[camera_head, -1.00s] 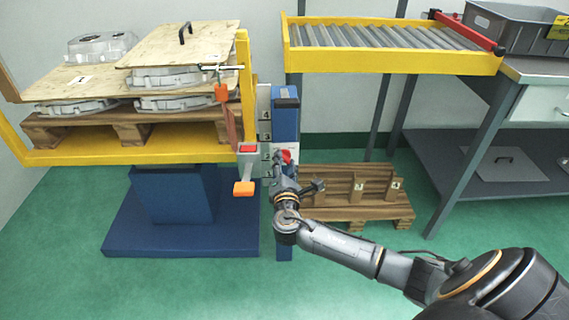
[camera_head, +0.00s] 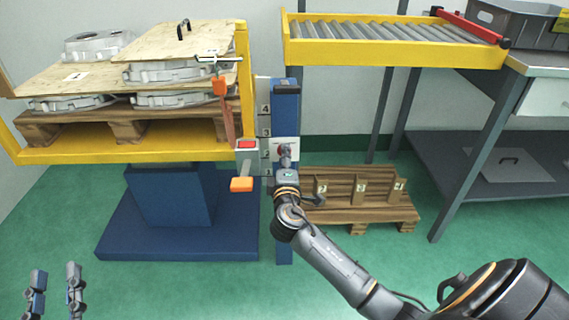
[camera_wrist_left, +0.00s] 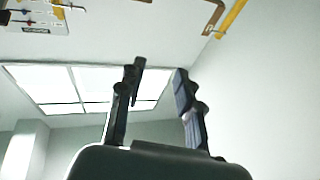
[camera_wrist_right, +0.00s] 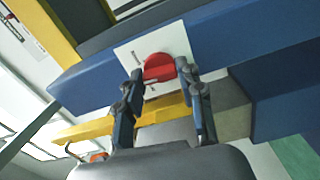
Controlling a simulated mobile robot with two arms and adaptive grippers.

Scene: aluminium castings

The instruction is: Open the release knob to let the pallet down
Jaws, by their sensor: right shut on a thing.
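The red release knob (camera_wrist_right: 158,68) sits on a white plate (camera_wrist_right: 140,45) on the blue post (camera_head: 285,110). My right gripper (camera_wrist_right: 162,82) is shut on the knob, one finger at each side of it. In the head view my right gripper (camera_head: 285,157) covers most of the knob. The wooden pallet (camera_head: 130,127) rests raised on the yellow lift frame (camera_head: 130,154), loaded with boards and castings. My left gripper (camera_head: 54,285) is at the bottom left of the head view, fingers apart and empty. In the left wrist view its fingers (camera_wrist_left: 155,80) point up at the ceiling.
A grey and red box with an orange pedal-like part (camera_head: 242,184) hangs left of the post. A yellow roller conveyor (camera_head: 395,55) and a workbench (camera_head: 540,64) stand behind. The green floor in front is clear.

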